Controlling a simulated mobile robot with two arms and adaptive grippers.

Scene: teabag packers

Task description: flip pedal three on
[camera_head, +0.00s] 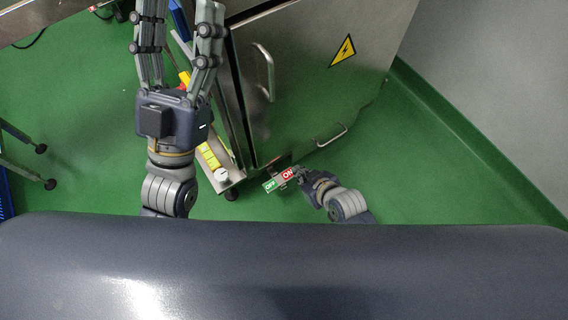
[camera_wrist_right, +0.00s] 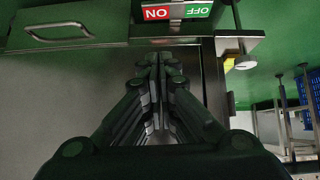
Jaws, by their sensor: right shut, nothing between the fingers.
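A pedal switch (camera_head: 280,179) with a green OFF half and a red ON half sits low at the metal cabinet's bottom corner. In the wrist view the right gripper (camera_wrist_right: 156,62) is shut and empty. My left gripper (camera_head: 179,25) is open and empty, high above the floor left of the cabinet. No pedal number is readable.
The metal cabinet (camera_head: 300,90) has a warning sign (camera_head: 343,51), and a lower handle (camera_head: 331,136) sticks out near the pedal. A yellow part (camera_head: 208,156) stands left of it. A blue basket (camera_wrist_right: 305,88) is at the right in the wrist view. Green floor is clear at right.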

